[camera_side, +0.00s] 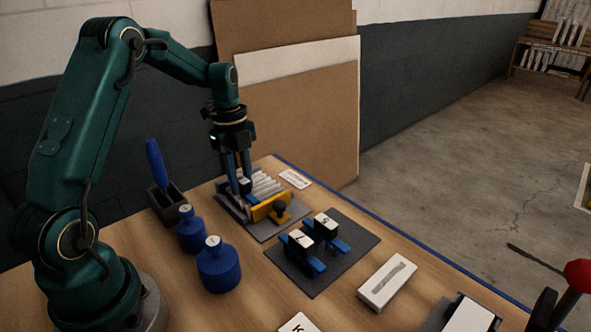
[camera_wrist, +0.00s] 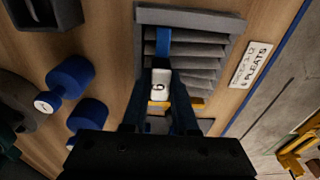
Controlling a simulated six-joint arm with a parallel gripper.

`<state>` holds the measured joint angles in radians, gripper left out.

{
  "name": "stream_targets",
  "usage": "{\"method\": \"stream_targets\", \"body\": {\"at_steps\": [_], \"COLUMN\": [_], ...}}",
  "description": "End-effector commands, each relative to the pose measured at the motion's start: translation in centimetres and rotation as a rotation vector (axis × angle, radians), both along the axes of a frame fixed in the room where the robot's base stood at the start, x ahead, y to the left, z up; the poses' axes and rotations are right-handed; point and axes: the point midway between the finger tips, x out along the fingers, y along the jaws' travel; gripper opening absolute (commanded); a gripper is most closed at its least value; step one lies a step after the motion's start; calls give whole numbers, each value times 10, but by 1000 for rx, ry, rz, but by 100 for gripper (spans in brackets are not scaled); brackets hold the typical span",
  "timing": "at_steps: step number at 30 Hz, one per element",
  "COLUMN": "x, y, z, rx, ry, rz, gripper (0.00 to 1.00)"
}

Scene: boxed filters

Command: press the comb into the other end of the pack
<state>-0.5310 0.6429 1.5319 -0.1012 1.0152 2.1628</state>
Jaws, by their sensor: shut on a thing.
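My gripper (camera_side: 241,187) is shut on a comb, a dark block with a white numbered top (camera_wrist: 159,84) and a blue bar (camera_wrist: 163,42). In the wrist view the bar lies over the grey pleats, toward the far side of the picture. The pleated pack (camera_side: 266,184) sits in a grey fixture (camera_wrist: 190,15) with a yellow clamp piece (camera_side: 270,207) at its near side. My fingers are low at the pack's left part in the side view. Whether the comb's teeth sit between the pleats is hidden.
Two blue-and-black pieces with white tops (camera_side: 299,239) stand on a dark mat (camera_side: 335,270). Two blue weights (camera_side: 218,266) and a holder with a blue-handled tool (camera_side: 155,165) stand left. A pleats card (camera_wrist: 251,65) lies right of the fixture.

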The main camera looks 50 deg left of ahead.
Motion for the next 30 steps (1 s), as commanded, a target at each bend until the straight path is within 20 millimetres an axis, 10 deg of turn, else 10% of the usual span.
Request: {"method": "stream_targets", "body": {"at_steps": [30], "x": [1], "y": [0], "z": [14], "rx": [2], "ry": [-2], "rz": [0], "gripper": [0]}}
